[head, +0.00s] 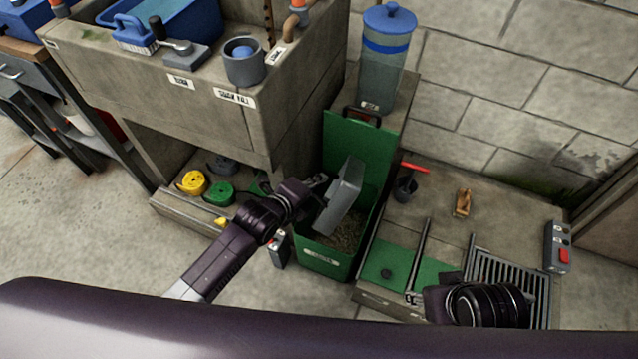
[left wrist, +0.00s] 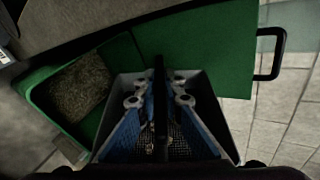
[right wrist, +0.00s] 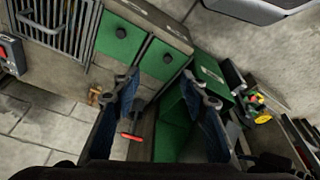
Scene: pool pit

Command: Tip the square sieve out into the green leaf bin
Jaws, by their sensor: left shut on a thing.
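The grey square sieve (head: 342,196) is steeply tilted above the open green leaf bin (head: 322,262) in the head view. My left gripper (head: 320,184) is shut on the sieve's dark bar; the left wrist view shows the fingers (left wrist: 160,100) on either side of it. The sieve's mesh floor (left wrist: 178,150) is partly hidden by the fingers; I cannot tell whether bits remain on it. Brown leaf litter (head: 343,236) lies inside the bin, also seen in the left wrist view. My right gripper (right wrist: 166,88) is open and empty, over the floor right of the bin.
The bin's green lid (head: 350,145) stands raised at the back. A blue-lidded clear canister (head: 385,60) is on the ledge behind. A concrete sink bench (head: 190,100) stands left. A floor grate (head: 508,285), a red-handled tool (head: 405,185) and a switch box (head: 558,247) are at right.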

